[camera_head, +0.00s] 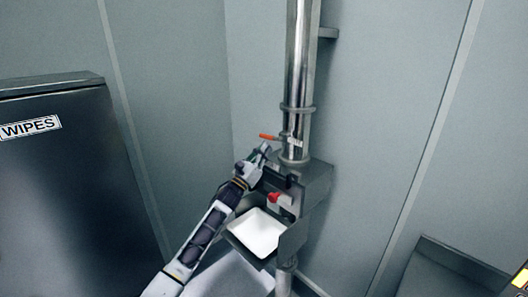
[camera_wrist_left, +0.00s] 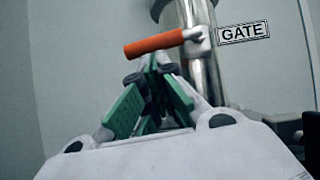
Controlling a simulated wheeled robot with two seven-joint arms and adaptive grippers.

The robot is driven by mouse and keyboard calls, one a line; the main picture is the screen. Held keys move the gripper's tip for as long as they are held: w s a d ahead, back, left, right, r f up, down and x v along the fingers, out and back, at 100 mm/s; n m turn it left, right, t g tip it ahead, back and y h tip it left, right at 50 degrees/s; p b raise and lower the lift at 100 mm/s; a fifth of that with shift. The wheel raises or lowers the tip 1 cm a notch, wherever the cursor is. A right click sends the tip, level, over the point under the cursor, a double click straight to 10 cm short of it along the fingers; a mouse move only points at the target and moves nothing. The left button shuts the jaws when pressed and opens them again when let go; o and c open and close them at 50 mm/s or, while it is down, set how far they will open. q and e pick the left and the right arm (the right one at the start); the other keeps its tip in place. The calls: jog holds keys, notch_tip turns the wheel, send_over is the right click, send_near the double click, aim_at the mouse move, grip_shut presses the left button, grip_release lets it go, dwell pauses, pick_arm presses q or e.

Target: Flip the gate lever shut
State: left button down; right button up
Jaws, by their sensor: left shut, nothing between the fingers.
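The gate lever (camera_head: 268,137) has an orange handle and sticks out to the left from the steel pipe (camera_head: 298,80). In the left wrist view the orange handle (camera_wrist_left: 154,43) lies nearly level, with a label reading GATE (camera_wrist_left: 243,32) to its right. My left gripper (camera_head: 264,148) is shut and empty, its fingertips just below the handle. In the left wrist view the green-padded fingers (camera_wrist_left: 152,66) come together under the handle; I cannot tell whether they touch it. My right gripper is not in view.
Below the pipe stands a grey sifter housing (camera_head: 318,180) with a red knob (camera_head: 274,198). A white tray (camera_head: 256,232) sits under it. A dark cabinet marked WIPES (camera_head: 60,190) stands at left. Grey wall panels are behind.

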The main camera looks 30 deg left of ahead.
pick_arm(q)
jog(key=m+b, duration=0.1)
jog(key=r+m+h+b, duration=0.1)
jog(key=shift+w+a+r+m+h, duration=0.2)
jog(key=shift+a+m+h, duration=0.1)
jog(key=shift+m, duration=0.1)
dwell(0.3)
jog(key=shift+s+r, duration=0.1)
dwell(0.3)
jog(key=shift+b, duration=0.3)
